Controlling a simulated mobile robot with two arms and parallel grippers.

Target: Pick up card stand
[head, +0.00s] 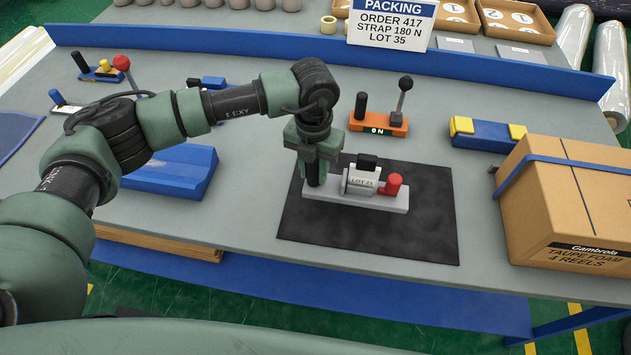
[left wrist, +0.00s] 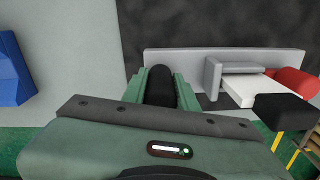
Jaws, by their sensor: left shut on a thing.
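The card stand (head: 320,190) is a long light-grey base on a black mat (head: 425,235), with a white card reading LOT and a number, a black block and a red knob. In the left wrist view the card stand (left wrist: 190,58) runs across the upper right. My left gripper (head: 316,172) points down over its left end. It is shut on a black upright post, which shows between the fingers in the left wrist view (left wrist: 160,88). The base looks flat on the mat; I cannot tell any gap. My right gripper is not in view.
Behind the mat stands an orange-based lever device (head: 378,125). A blue and yellow block (head: 485,133) and a cardboard box (head: 570,205) are to the right. A blue wedge (head: 175,170) lies left. A packing sign (head: 390,22) stands at the back. The front mat is clear.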

